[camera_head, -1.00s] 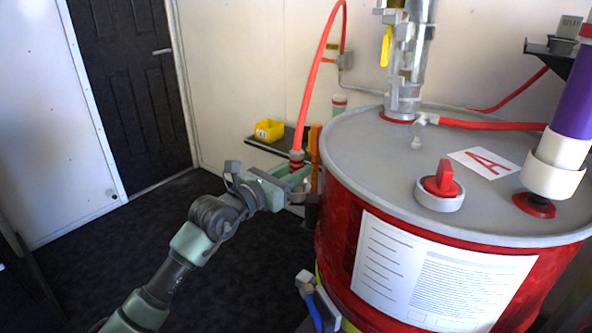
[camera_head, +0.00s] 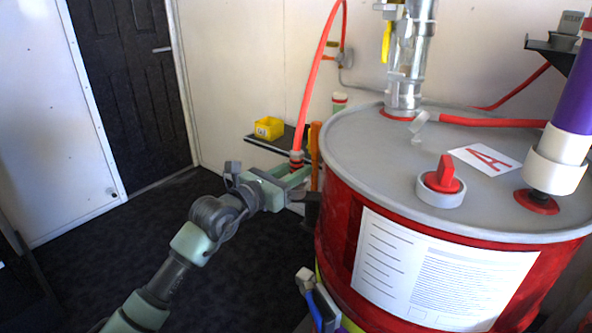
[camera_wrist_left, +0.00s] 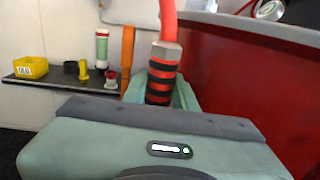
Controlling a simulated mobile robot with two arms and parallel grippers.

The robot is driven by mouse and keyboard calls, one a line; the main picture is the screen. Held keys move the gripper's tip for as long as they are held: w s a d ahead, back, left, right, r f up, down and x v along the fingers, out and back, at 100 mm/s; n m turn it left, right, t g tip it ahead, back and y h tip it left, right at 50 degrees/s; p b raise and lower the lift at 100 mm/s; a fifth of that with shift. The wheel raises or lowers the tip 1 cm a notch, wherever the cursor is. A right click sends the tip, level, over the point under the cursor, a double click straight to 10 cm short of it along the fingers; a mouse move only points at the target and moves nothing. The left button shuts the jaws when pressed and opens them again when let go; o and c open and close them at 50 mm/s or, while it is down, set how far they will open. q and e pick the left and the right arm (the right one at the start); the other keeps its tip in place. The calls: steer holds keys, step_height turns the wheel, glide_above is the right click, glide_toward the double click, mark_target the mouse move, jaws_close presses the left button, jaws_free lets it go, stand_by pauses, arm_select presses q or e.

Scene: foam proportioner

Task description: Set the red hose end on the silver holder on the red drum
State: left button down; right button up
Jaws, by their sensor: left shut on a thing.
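The red hose end (camera_head: 296,161), a ribbed black-and-red grip with a grey collar, stands about upright beside the left side of the red drum (camera_head: 340,215). My left gripper (camera_head: 297,178) is shut on it; the left wrist view also shows the hose end (camera_wrist_left: 161,78) between the green fingers. The hose rises from it in an arc. A dark bracket (camera_head: 312,212) sits on the drum's side just below and right of the gripper. The silver holder is largely hidden behind my fingers, so I cannot tell whether the hose end touches it. My right gripper is out of view.
A shelf (camera_head: 272,146) behind holds a yellow bin (camera_head: 269,128) and small parts. An orange upright piece (camera_head: 315,150) stands close behind the hose end. Floor left of the arm is clear.

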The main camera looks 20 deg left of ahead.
arm_select(q)
steer(key=c, duration=1.4)
jaws_free()
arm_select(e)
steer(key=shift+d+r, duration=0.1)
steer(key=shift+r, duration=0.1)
arm_select(q)
steer(key=shift+s+f, duration=0.1)
steer(key=shift+s+a, duration=0.15)
steer(key=shift+s, duration=0.05)
steer(key=shift+s+a, duration=0.15)
steer(key=shift+s, duration=0.15)
steer(key=shift+p+v, duration=0.35)
steer(key=shift+v, duration=1.65)
glide_toward(292, 172)
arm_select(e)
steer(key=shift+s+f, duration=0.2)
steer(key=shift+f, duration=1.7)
